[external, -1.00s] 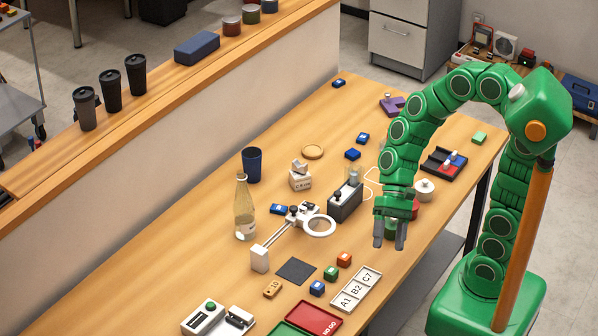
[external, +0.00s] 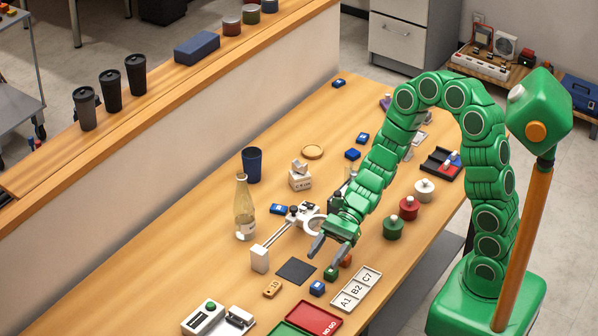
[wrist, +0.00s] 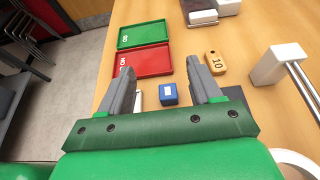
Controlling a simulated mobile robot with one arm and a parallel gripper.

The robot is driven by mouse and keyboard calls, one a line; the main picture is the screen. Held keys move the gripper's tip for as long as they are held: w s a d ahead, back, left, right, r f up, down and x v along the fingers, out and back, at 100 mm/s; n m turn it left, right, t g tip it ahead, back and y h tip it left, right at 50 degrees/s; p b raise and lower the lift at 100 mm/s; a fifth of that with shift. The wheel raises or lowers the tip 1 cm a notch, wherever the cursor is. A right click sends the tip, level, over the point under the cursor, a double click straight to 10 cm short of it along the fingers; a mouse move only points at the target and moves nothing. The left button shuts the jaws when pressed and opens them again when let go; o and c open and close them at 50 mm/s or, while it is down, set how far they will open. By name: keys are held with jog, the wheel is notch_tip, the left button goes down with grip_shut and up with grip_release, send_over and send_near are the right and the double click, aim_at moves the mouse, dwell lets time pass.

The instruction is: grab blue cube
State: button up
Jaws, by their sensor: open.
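The blue cube (external: 317,288) sits on the wooden table, with a pale label on its top face. In the wrist view the blue cube (wrist: 169,94) shows between my two fingers, beyond their tips' line of sight. My gripper (external: 329,247) is open and empty, above the table and up from the cube in the external view. Its grey fingers (wrist: 165,80) are spread apart in the wrist view. A green cube (external: 331,273) and a mostly hidden orange cube (external: 346,260) are near the blue cube, close to my gripper.
A white tray marked A1, B2, C7 (external: 356,290) lies right of the cubes. A dark square pad (external: 296,271) and a tag marked 10 (external: 272,289) lie to the left. Red (external: 313,320) and green trays are in front. A magnifier stand (external: 259,259) is close by.

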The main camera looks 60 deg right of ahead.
aim_at(317, 286)
jog(key=shift+f, duration=3.55)
jog(key=shift+x, duration=2.55)
jog(key=c, duration=1)
jog(key=shift+c, duration=0.2)
jog(key=shift+r, duration=5.05)
